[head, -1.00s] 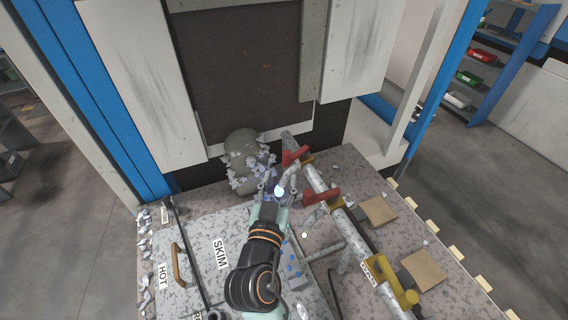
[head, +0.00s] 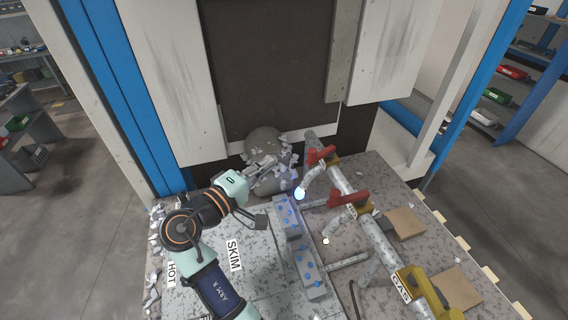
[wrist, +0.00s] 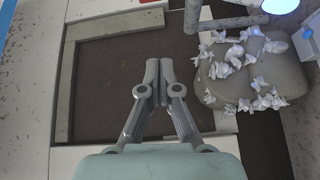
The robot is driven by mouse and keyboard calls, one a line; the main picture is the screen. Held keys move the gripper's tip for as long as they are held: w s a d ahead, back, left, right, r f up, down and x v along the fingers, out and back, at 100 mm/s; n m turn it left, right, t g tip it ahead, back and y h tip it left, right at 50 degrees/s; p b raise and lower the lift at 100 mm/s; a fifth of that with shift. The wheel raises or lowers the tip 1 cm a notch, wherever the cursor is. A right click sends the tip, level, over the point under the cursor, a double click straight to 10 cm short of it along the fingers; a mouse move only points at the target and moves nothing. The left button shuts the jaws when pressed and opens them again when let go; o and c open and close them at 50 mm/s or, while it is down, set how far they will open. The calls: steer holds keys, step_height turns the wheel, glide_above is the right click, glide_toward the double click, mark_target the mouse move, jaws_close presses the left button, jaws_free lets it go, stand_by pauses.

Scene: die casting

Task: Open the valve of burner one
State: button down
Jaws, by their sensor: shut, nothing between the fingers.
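I cannot tell which belongs to burner one. A pale glow shows at the far burner end (head: 300,193), and a smaller light at the nearer one (head: 326,240). My gripper (head: 272,162) is left of the far handle, apart from it, over the grey lumpy mound. In the wrist view the fingers (wrist: 158,68) are together and empty.
The grey rounded mound (head: 264,142) with pale flakes sits against the dark machine front. Blue-dotted grey blocks (head: 287,216) lie between my arm and the pipe. The SKIM plate (head: 233,256) is near my arm. Brown pads (head: 404,222) lie right of the pipe.

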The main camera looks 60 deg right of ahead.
mark_target(321, 152)
steer(key=s+d+n+p, duration=0.1)
steer(key=s+d+p, duration=0.3)
steer(key=d, duration=0.3)
steer(key=shift+s+d+r, duration=0.2)
steer(key=shift+s+d, duration=0.15)
steer(key=shift+s, duration=0.2)
steer(key=shift+s, duration=0.1)
stand_by(0.3)
